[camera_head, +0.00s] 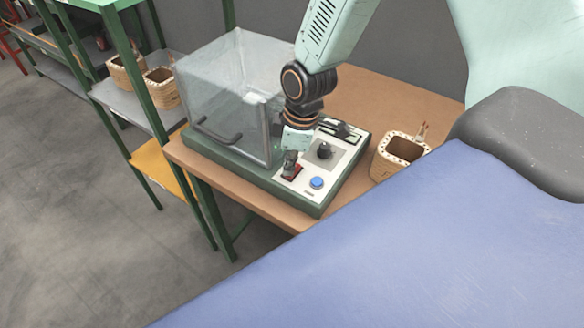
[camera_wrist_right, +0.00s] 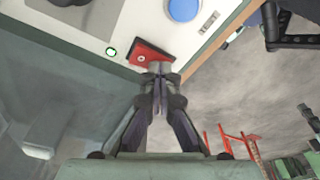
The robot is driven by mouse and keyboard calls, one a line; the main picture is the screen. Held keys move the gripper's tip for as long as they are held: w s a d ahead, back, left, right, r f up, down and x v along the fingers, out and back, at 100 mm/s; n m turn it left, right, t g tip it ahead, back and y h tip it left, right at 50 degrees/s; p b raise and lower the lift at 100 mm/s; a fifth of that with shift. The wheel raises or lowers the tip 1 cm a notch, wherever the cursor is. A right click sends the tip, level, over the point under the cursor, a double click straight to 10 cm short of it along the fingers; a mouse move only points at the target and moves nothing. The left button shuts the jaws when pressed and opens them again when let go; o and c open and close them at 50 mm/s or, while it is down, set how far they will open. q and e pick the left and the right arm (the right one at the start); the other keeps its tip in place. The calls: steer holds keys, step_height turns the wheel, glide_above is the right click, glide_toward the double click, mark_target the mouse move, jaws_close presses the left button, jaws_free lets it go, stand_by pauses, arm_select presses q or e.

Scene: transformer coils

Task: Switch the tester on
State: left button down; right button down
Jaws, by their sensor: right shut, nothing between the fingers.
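The tester (camera_head: 318,208) is a green-based unit on a brown table, with a clear lidded box (camera_head: 225,90) and a white control panel. The panel has a red switch (camera_head: 291,174), a black knob (camera_head: 324,151) and a blue button (camera_head: 317,182). My right gripper (camera_head: 290,162) is shut and empty, its tips right at the red switch and partly hiding it. In the right wrist view, the shut fingertips (camera_wrist_right: 160,76) are at the edge of the red switch (camera_wrist_right: 145,53); contact is unclear. A small green ring (camera_wrist_right: 111,51) glows beside it. My left gripper is out of view.
A woven basket (camera_head: 400,150) stands right of the tester on the table (camera_head: 375,100). A green-framed shelf (camera_head: 130,105) with more baskets (camera_head: 162,88) is at the left. The floor in front is clear.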

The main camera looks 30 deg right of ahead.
steer(key=shift+r, duration=0.1)
step_height(320, 180, up, 7)
steer(key=p, duration=0.7)
stand_by(0.5)
